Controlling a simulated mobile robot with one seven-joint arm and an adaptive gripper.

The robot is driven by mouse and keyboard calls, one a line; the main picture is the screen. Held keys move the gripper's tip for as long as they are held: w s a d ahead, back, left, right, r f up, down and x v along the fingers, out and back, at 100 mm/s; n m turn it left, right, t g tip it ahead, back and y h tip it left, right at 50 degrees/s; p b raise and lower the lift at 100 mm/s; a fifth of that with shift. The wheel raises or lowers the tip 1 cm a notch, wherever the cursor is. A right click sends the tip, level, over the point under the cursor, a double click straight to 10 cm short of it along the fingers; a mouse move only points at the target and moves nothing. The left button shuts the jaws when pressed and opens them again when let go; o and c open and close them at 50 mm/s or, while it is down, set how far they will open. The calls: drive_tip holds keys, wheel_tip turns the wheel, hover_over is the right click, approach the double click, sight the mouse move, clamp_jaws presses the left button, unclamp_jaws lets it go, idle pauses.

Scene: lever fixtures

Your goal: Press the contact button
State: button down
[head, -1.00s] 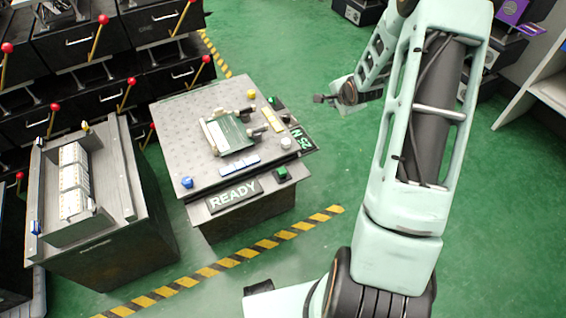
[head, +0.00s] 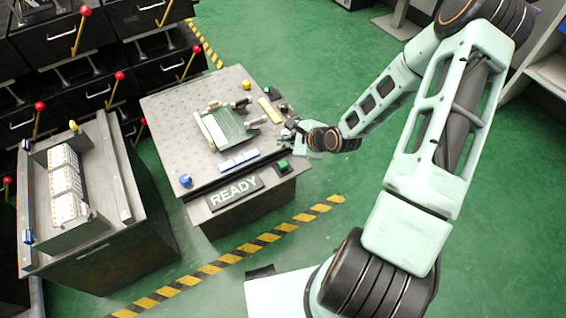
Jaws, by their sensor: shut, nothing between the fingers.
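A grey perforated workbench (head: 165,115) stands in the middle of the head view. A green button on a black box (head: 283,165) sits at its front right corner, beside the READY sign (head: 235,193). A second green-topped black box (head: 270,92) is at the back right edge. No label shows which one is the contact button. My gripper (head: 288,131) is shut and empty at the bench's right edge, behind the front green button and apart from it in the picture. Its height above the bench is hard to judge. It hides part of the display there.
A green and white fixture (head: 224,130) sits mid-bench, with a blue and white strip (head: 239,161) in front and a blue knob (head: 186,181) at front left. A grey cabinet (head: 120,180) stands left. Red-knobbed levers line the drawers behind.

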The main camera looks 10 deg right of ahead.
sight(284, 165)
wheel_tip(284, 165, down, 8)
drive_tip(key=b, duration=0.7)
drive_tip(key=shift+f, duration=0.1)
drive_tip(key=shift+f+b, duration=0.35)
idle(1.0)
drive_tip(key=shift+f, duration=0.4)
drive_tip(key=shift+f+b, duration=0.35)
drive_tip(key=shift+f, duration=0.15)
idle(0.6)
drive_tip(key=shift+r, duration=0.1)
drive_tip(key=shift+r+p, duration=0.8)
drive_tip(key=shift+p, duration=0.2)
